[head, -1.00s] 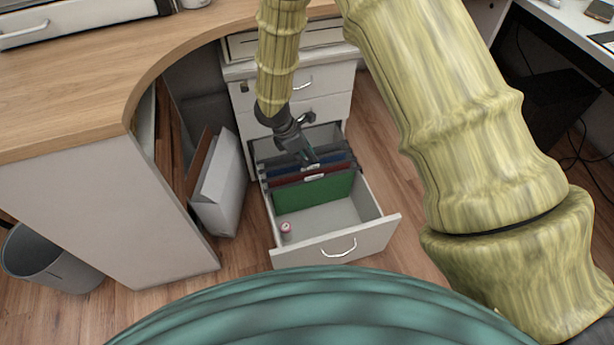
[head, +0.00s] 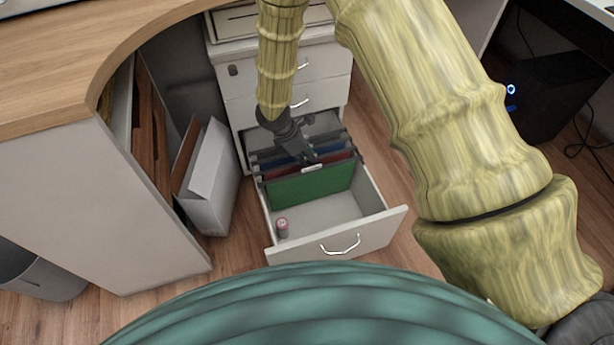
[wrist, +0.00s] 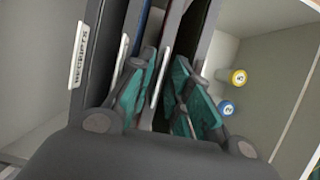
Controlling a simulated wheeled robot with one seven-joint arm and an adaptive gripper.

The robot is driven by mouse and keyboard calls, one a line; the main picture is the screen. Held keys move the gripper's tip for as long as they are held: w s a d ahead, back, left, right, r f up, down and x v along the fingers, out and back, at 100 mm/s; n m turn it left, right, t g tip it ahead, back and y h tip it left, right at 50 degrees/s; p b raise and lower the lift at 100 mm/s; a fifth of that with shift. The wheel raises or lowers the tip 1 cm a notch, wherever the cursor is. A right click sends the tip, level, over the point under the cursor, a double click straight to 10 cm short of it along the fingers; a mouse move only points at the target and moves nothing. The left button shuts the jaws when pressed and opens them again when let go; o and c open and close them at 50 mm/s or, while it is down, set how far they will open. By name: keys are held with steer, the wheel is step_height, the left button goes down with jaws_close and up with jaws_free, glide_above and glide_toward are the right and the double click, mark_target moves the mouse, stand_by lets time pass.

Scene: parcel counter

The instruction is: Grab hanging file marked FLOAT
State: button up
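Several hanging files stand in the open lower drawer (head: 376,233). A green file (head: 312,188) is at the front, with dark red and blue files (head: 320,158) behind it. In the wrist view, one tab reads RECEIPTS (wrist: 86,42). Two other white tabs (wrist: 122,70) and (wrist: 160,78) are edge-on and unreadable, so I cannot tell which file is marked FLOAT. My gripper (head: 309,157) is down at the file tops. In the wrist view, my gripper's (wrist: 163,98) teal fingers are apart, with a file's top edge and tab between them. Their lower ends are partly hidden among the files.
A small pink-topped cylinder (head: 282,228) lies in the drawer's front left. The wrist view shows yellow-ended (wrist: 238,77) and blue-ended (wrist: 227,108) cylinders. The drawer's front floor is mostly clear. A white box file (head: 212,178) stands left of the cabinet, under the curved counter (head: 50,75).

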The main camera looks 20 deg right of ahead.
steer(key=shift+b+x, duration=1.85)
steer(key=shift+x, duration=0.95)
jaws_close()
